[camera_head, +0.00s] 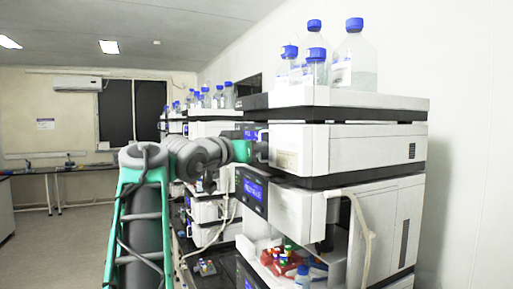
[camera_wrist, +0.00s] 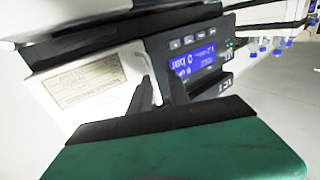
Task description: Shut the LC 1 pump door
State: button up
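The pump module shows in the head view as the upper white unit of the nearest stack. Its white front door (camera_head: 298,148) carries a pale label, and in the wrist view the door (camera_wrist: 112,80) fills the left. A blue display (camera_wrist: 195,62) with a bar reading sits beside the door's edge. The door looks close to the display panel, but I cannot tell whether it is fully shut. My gripper (camera_head: 262,150) is at the boundary between door and display. In the wrist view my gripper (camera_wrist: 160,85) has its fingertips close to this edge; contact and finger gap are unclear.
Blue-capped bottles (camera_head: 355,58) stand in the tray on top of the stack. Below, another module with a blue display (camera_head: 252,189) sits above an open bay with coloured vials (camera_head: 283,257). A pale tube (camera_head: 362,232) hangs at the right. Floor (camera_head: 60,240) is clear at the left.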

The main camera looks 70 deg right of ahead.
jog(key=shift+o, duration=0.4)
jog(key=shift+s, duration=0.1)
jog(key=b+v, duration=0.2)
jog(key=v, duration=0.5)
jog(key=shift+a, duration=0.4)
